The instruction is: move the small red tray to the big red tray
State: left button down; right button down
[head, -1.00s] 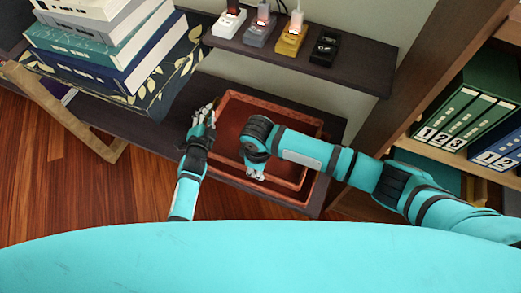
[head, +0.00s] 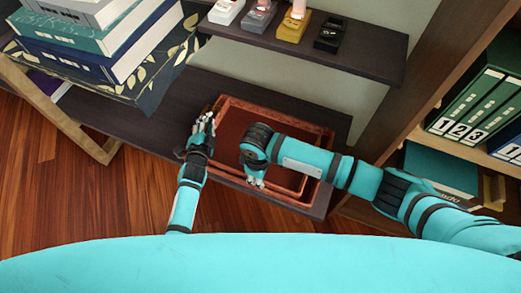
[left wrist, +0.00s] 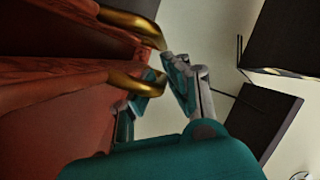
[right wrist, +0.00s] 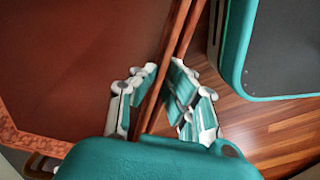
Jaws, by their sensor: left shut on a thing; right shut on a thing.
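The small red tray (head: 232,125) lies nested over the big red tray (head: 327,160) on the low dark shelf. Their rims run close together; I cannot tell whether they touch. My left gripper (head: 207,124) is at the left edge of the trays. In the left wrist view, two brass handles show, and the left gripper (left wrist: 160,88) is shut on the nearer one, which looks like the small tray's. My right gripper (head: 255,180) is at the front edge, and in the right wrist view (right wrist: 160,98) it is shut on the small tray's rim. My right forearm hides part of both trays.
A stack of books (head: 110,45) stands left of the trays on the low shelf. A dark upper shelf (head: 370,62) with small devices overhangs the back. A bookcase with green binders (head: 470,105) stands right. Wooden floor (head: 110,200) is open at left.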

pick_arm(q)
jog(key=shift+s+d+f+b, duration=0.2)
jog(key=shift+s+f+b, duration=0.05)
jog(key=shift+f+b, duration=0.4)
pick_arm(e)
jog(key=shift+d+f, duration=0.1)
jog(key=shift+f, duration=0.7)
pick_arm(q)
jog(key=c, duration=1.7)
grip_release()
jog(key=shift+s, duration=0.1)
pick_arm(e)
jog(key=c, duration=1.7)
grip_release()
jog(key=shift+s+d, duration=0.1)
jog(key=shift+s, duration=0.05)
jog(key=shift+c, duration=0.2)
pick_arm(q)
jog(key=o, duration=0.3)
jog(key=shift+a+f, duration=0.15)
jog(key=shift+f, duration=0.05)
pick_arm(e)
jog(key=o, duration=0.3)
jog(key=shift+f, duration=0.2)
pick_arm(q)
jog(key=shift+o, duration=0.2)
jog(key=shift+w+a, duration=0.1)
jog(key=shift+w, duration=0.1)
pick_arm(e)
jog(key=shift+r, duration=0.1)
